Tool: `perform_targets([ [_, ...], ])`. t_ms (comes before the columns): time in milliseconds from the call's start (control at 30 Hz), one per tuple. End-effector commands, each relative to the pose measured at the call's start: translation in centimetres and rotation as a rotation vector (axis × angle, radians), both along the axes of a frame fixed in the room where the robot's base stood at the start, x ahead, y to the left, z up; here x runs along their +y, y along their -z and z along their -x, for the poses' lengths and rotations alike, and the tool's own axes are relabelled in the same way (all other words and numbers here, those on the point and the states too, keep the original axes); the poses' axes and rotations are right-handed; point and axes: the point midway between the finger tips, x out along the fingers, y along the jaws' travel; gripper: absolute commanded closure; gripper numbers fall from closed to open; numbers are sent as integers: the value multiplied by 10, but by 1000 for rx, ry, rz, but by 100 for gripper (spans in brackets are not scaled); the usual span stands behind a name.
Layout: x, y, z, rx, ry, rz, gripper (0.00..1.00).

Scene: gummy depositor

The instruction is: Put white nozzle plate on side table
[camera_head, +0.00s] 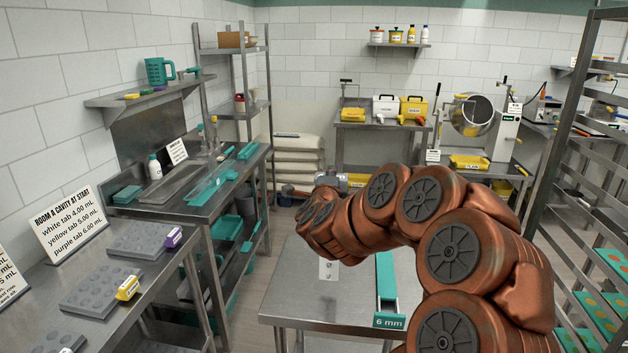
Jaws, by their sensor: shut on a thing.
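A small pale plate with dark holes, seemingly the white nozzle plate (328,269), shows just below my copper wrist, against the top of the steel side table (290,295). My wrist hides its upper part. I cannot tell whether it touches the table or hangs above it. My gripper's fingers are hidden behind my arm, so their hold on the plate does not show. A long teal tool with a "6 mm" label (389,321) lies on the right part of the side table.
A bench at left holds grey moulds (102,290) with coloured tabs. A steel sink counter (165,196) stands behind it. A rack with trays (607,270) stands at right. The left part of the side table is clear.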

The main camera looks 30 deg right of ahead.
Motion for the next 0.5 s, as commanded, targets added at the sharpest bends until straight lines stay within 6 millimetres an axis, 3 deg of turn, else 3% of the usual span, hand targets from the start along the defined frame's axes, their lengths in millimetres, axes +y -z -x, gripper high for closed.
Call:
perform_targets([
  [300, 11, 3, -43, 2, -4, 1, 100],
  [500, 14, 4, -56, 1, -5, 1, 100],
])
